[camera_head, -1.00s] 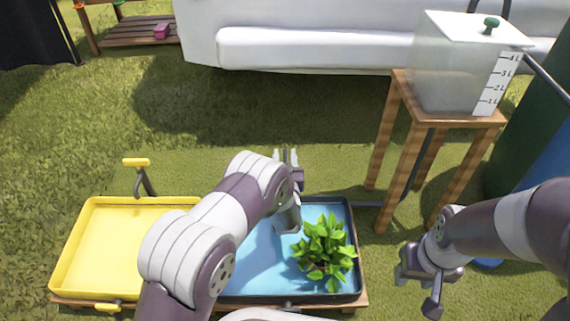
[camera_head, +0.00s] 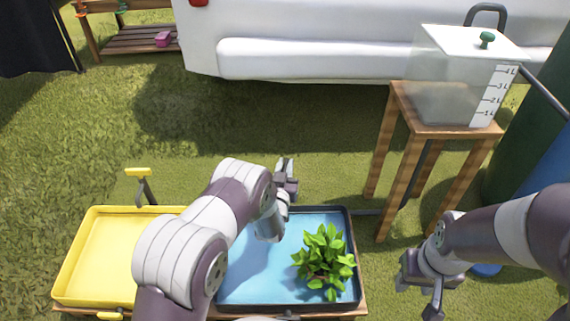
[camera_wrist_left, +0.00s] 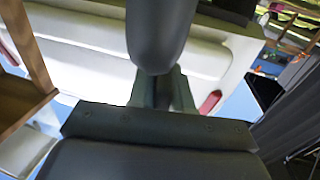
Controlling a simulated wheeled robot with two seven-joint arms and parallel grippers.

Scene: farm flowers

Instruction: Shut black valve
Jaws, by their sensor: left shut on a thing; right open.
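My left gripper (camera_head: 285,168) is above the back edge of the blue tray with the dark rim (camera_head: 350,225), its fingers together. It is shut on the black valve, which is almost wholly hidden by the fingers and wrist. In the left wrist view a dark rounded piece (camera_wrist_left: 158,35) stands in front of the gripper; I cannot tell if it is part of the valve. How far the valve is turned does not show. My right gripper (camera_head: 418,297) is open and empty, low at the right, in front of the wooden stand.
A yellow tray (camera_head: 75,250) with a yellow valve (camera_head: 138,172) is at the left. A leafy plant (camera_head: 325,262) stands in the blue tray. A clear water tank (camera_head: 445,80) sits on a wooden stand (camera_head: 400,150) at the right. Grass between trays and white vehicle (camera_head: 300,55) is clear.

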